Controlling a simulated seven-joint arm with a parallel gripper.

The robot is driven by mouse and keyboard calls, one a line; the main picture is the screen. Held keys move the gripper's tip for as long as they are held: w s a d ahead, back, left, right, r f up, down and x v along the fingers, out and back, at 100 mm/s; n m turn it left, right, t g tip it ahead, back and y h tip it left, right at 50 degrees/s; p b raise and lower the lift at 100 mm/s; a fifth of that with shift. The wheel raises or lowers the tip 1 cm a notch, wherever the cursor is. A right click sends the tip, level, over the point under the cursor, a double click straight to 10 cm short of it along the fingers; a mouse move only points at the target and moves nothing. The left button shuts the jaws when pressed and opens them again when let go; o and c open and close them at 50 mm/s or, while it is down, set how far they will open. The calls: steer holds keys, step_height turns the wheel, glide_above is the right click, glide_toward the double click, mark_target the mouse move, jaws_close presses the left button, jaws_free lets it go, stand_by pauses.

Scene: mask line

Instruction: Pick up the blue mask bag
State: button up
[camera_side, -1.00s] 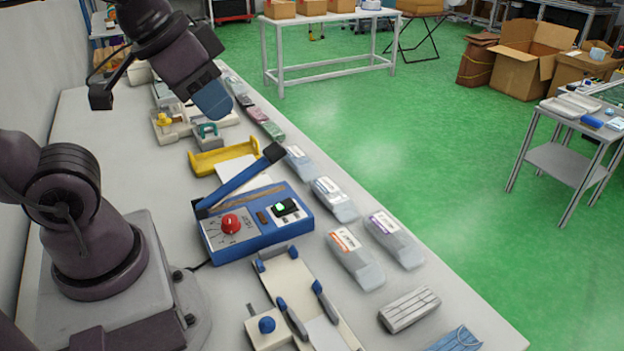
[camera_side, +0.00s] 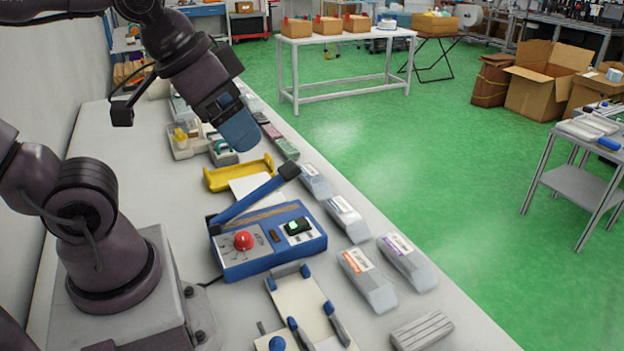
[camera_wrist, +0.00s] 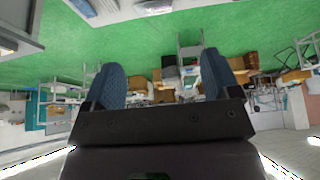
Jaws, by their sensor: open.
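Several clear mask bags lie along the table's right edge in the side view. One has an orange label (camera_side: 367,280), one a purple label (camera_side: 408,262), and farther back are two paler bags (camera_side: 345,218) and (camera_side: 315,181). My gripper (camera_side: 240,132) hangs above the far part of the table, behind the blue sealer, apart from these bags. In the wrist view my gripper (camera_wrist: 163,85) shows two blue ribbed fingers spread apart with nothing between them.
A blue heat sealer (camera_side: 265,243) with a raised lever stands mid-table. A yellow tray (camera_side: 240,176) is behind it, and a cream fixture with blue posts (camera_side: 303,303) is in front. A grey pleated mask stack (camera_side: 421,332) lies at the near edge. Small colored packs (camera_side: 287,148) line the far edge.

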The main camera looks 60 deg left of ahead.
steer(key=shift+o, duration=0.2)
steer(key=w+a+n+g, duration=0.1)
steer(key=w+a+n, duration=0.35)
steer(key=w, duration=0.45)
steer(key=n+g+y, duration=0.4)
steer(key=n+g, duration=0.1)
steer(key=n, duration=0.9)
glide_above(313, 176)
steer(key=d, duration=0.2)
steer(key=shift+m, duration=0.25)
step_height(313, 176, down, 28)
steer(key=shift+s+d+f, duration=0.1)
steer(key=shift+x, duration=3.1)
steer(key=shift+w, duration=0.25)
steer(key=c, duration=1)
